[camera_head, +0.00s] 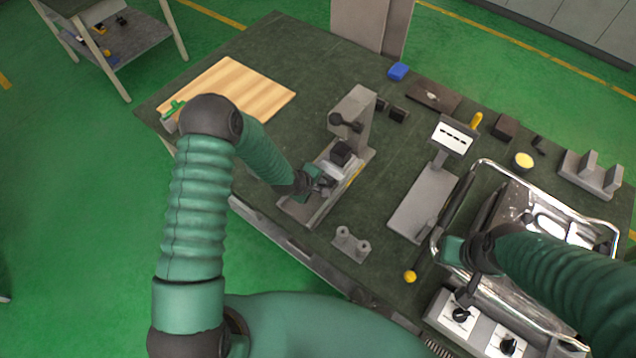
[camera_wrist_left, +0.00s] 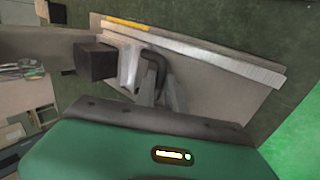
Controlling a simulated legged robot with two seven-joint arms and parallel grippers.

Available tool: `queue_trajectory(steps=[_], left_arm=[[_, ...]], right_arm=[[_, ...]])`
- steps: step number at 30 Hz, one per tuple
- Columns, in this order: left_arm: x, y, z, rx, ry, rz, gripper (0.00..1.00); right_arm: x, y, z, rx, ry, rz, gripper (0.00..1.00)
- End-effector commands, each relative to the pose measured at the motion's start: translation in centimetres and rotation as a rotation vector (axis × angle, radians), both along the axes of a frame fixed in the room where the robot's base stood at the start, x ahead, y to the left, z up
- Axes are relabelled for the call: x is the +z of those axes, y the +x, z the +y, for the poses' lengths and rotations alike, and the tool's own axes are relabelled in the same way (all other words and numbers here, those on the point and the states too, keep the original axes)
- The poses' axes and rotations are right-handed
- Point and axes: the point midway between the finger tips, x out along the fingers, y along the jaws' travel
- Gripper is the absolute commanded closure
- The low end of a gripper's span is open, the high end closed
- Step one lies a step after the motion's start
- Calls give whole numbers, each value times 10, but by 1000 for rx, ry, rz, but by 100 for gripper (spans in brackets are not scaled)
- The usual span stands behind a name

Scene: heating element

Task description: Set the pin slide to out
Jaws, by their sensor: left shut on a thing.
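The pin slide fixture is a grey metal base (camera_head: 298,212) with an upright block (camera_head: 352,108) at its far end, on the dark green bench. A black block (camera_head: 341,152) sits on the fixture; it also shows in the left wrist view (camera_wrist_left: 96,62). My left gripper (camera_head: 325,183) is low over the near part of the base. In the left wrist view its fingers (camera_wrist_left: 162,92) are shut on a black bent handle (camera_wrist_left: 153,62) beside a light metal rail. The slide's pin itself I cannot make out. My right gripper (camera_head: 468,272) is by the wire-framed tray; its fingertips are unclear.
A wooden board (camera_head: 240,88) lies to the left. A small grey bracket (camera_head: 351,244) and a yellow ball (camera_head: 410,276) lie near the front. A grey stand with a display (camera_head: 453,137) and the wire-framed tray (camera_head: 603,226) are to the right.

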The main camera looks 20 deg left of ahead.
Motion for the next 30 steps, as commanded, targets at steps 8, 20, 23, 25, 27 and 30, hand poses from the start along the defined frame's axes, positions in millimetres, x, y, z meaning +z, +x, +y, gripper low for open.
queue_trajectory(steps=[8,20,23,25,27,30], left_arm=[[1,2,3,5,2,-5,100],[2,3,3,6,3,-6,100],[2,3,3,6,2,-7,100],[2,2,3,6,2,-7,100],[2,-2,6,7,3,-6,100],[3,-18,12,9,2,-3,100]], right_arm=[[0,0,0,0,0,0,64],[0,0,0,0,0,0,64],[0,0,0,0,0,0,64],[0,0,0,0,0,0,64],[2,0,0,0,0,0,64],[6,0,0,0,0,0,64]])
